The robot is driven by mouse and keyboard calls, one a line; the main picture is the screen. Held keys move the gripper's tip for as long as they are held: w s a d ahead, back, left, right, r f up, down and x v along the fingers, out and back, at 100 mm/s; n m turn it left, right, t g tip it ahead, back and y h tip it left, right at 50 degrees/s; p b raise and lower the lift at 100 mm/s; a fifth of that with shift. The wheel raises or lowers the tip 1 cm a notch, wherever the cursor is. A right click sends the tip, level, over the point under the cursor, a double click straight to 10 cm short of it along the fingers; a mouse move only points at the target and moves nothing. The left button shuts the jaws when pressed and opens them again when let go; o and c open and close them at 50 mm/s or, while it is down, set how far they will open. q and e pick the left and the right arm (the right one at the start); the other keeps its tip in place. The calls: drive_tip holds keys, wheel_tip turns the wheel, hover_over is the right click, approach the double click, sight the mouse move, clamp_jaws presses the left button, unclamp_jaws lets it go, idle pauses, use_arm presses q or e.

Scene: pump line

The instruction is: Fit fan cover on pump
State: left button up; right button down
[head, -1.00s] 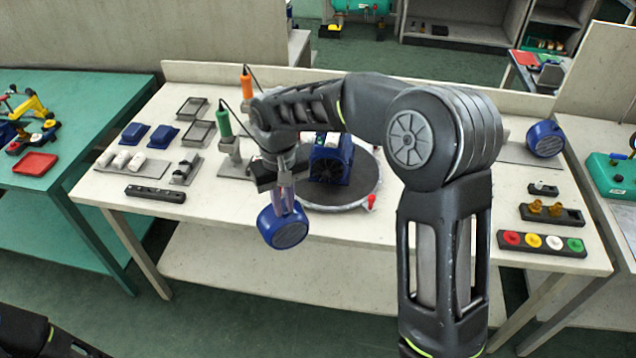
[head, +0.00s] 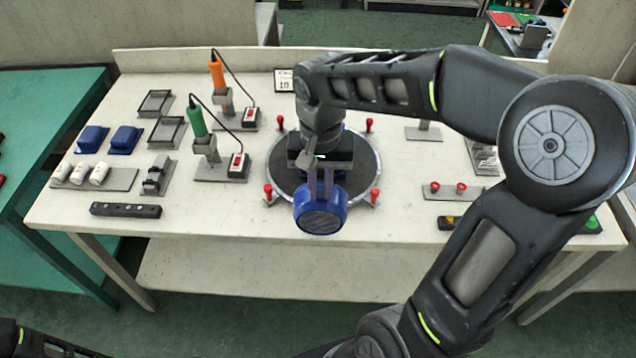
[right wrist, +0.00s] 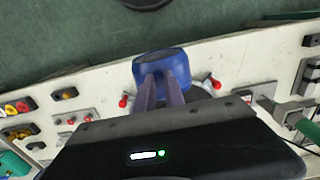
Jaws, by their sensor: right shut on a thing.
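The fan cover (head: 321,212) is a blue drum with a grey grille that faces toward me. My right gripper (head: 321,188) is shut on its upper part and holds it over the front edge of the round turntable (head: 371,170). In the right wrist view the cover (right wrist: 160,62) sits at the tips of the two fingers (right wrist: 161,88). The pump is hidden behind my gripper and the cover in the head view, so I cannot tell whether the cover touches it. My left gripper is not in view.
Red-knobbed clamps (head: 370,125) stand around the turntable. A green-handled tool (head: 198,120) and an orange-handled tool (head: 217,75) stand in holders at left. Blue boxes (head: 125,139), white cylinders (head: 80,173) and empty trays (head: 167,132) lie farther left. My right arm hides much of the right side.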

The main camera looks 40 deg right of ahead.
drive_tip(key=shift+w, duration=0.15)
drive_tip(key=w+d+p, duration=0.1)
drive_tip(key=w+d, duration=0.3)
drive_tip(key=w, duration=0.1)
idle(0.4)
idle(0.6)
drive_tip(key=shift+w+d+p, duration=0.45)
drive_tip(key=shift+w+d, duration=0.15)
drive_tip(key=shift+w, duration=0.15)
drive_tip(key=shift+w+d+p, duration=0.4)
drive_tip(key=shift+w+d, duration=0.15)
drive_tip(key=shift+w, duration=0.2)
idle(1.5)
drive_tip(key=c, duration=1.3)
unclamp_jaws()
wheel_tip(320, 180, up, 6)
drive_tip(key=p, duration=0.4)
